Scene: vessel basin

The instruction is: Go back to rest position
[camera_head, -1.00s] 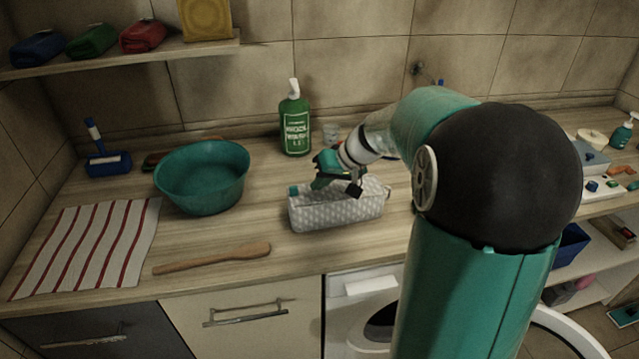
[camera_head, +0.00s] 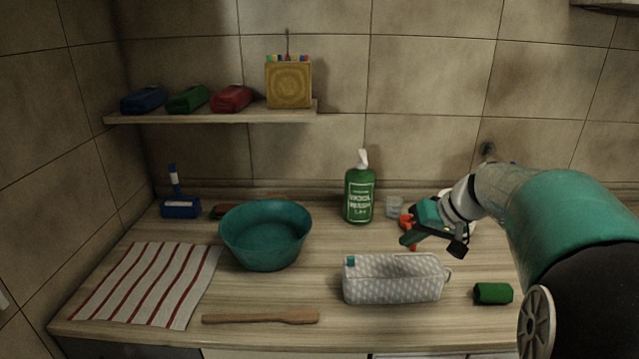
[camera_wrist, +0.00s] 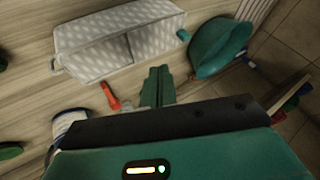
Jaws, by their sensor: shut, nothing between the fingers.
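My gripper (camera_head: 408,239) is above the wooden counter in the head view, behind and above the grey patterned pouch (camera_head: 393,280). Its fingers are shut with nothing held. In the wrist view the closed green fingers (camera_wrist: 158,84) point toward the counter, apart from the pouch (camera_wrist: 120,38). My arm comes in from the right side of the head view.
A teal basin (camera_head: 265,236), a green bottle (camera_head: 359,194), a striped cloth (camera_head: 147,285) and a wooden spatula (camera_head: 260,317) are on the counter. A small green item (camera_head: 493,293) lies right of the pouch. A red object (camera_wrist: 110,96) lies near the fingers. A shelf (camera_head: 215,116) hangs at upper left.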

